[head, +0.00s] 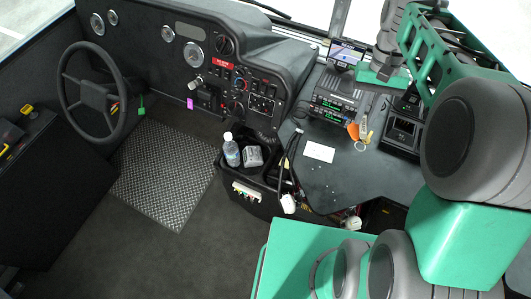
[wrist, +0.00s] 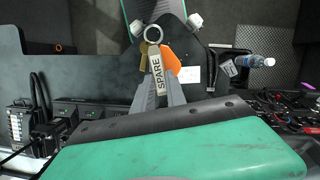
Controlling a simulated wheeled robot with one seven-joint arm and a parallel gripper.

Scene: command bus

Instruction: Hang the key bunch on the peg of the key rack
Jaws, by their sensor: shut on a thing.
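The key bunch (wrist: 158,74) has a metal ring, a pale tag reading SPARE, a brass key and an orange tag. My gripper (wrist: 158,90) is shut on it, with the fingers closing at the SPARE tag and the ring pointing away from them. In the head view the key bunch (head: 362,128) shows above the dark desk, apart from the rack.
The bin holds a water bottle (head: 231,150) and a grey packet (head: 252,156). A white paper (head: 319,151) lies on the desk. Radios (head: 335,105) and a ticket machine (head: 403,136) stand behind. The floor left of the bin is clear.

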